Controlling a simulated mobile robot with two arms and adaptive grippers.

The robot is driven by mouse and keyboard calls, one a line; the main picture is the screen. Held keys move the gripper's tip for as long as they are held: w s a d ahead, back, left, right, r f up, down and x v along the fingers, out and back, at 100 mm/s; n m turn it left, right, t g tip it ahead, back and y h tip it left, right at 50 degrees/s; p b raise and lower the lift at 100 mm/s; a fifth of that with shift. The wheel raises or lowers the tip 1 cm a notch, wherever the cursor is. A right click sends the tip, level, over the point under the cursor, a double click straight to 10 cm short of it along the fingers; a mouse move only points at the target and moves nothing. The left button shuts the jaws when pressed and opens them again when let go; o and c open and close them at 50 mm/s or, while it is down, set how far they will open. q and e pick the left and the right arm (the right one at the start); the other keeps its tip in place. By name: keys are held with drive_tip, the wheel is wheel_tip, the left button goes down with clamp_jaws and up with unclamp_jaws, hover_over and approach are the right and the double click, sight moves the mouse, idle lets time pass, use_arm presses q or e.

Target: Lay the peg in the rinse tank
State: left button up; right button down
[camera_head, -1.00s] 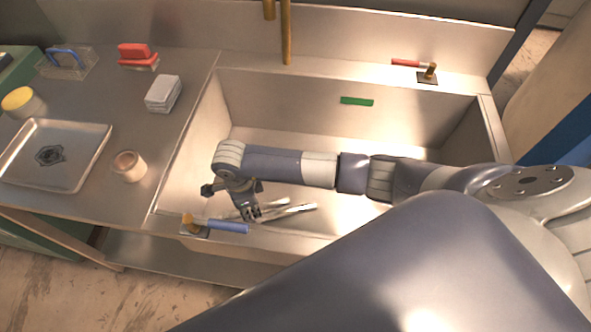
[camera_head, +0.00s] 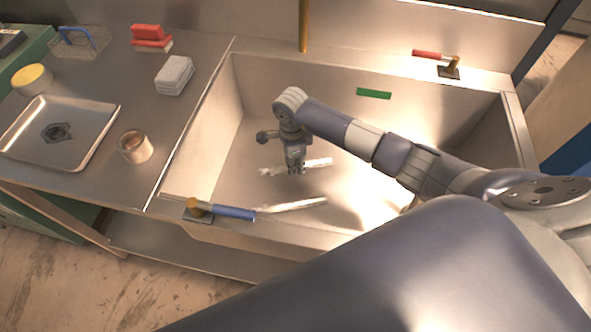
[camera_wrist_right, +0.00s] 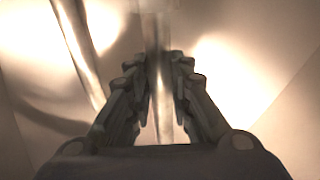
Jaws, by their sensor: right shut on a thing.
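The rinse tank (camera_head: 226,140) is a wide steel basin with a green strip (camera_head: 374,93) on its back wall. My right gripper (camera_head: 296,169) is down inside it, shut on a pale metallic peg (camera_head: 319,162) that sticks out on both sides of the fingers. In the right wrist view the gripper (camera_wrist_right: 160,105) holds the peg (camera_wrist_right: 158,50) between its fingers. I cannot tell whether the peg touches the tank floor. A second, similar rod (camera_head: 290,205) lies near the tank's front wall; a rod also shows at left in the wrist view (camera_wrist_right: 78,45). My left gripper is out of view.
A blue-handled tap (camera_head: 232,212) is on the front rim and a red-handled one (camera_head: 428,54) on the back rim. A brass pipe (camera_head: 303,25) rises behind. The left counter holds a tray (camera_head: 90,150), a cup (camera_head: 135,146) and white blocks (camera_head: 174,75). The tank's left floor is clear.

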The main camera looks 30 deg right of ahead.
sight(296, 176)
drive_tip(key=shift+w+d+f+b, duration=0.1)
drive_tip(key=shift+f+b, duration=1.05)
drive_tip(key=shift+f, duration=0.6)
drive_tip(key=shift+f, duration=0.25)
drive_tip(key=c, duration=1.4)
unclamp_jaws()
drive_tip(key=shift+c, duration=0.2)
drive_tip(key=shift+r, duration=0.1)
drive_tip(key=shift+r, duration=0.5)
drive_tip(key=r, duration=1.1)
drive_tip(key=shift+a+r, duration=0.15)
drive_tip(key=shift+a, duration=0.05)
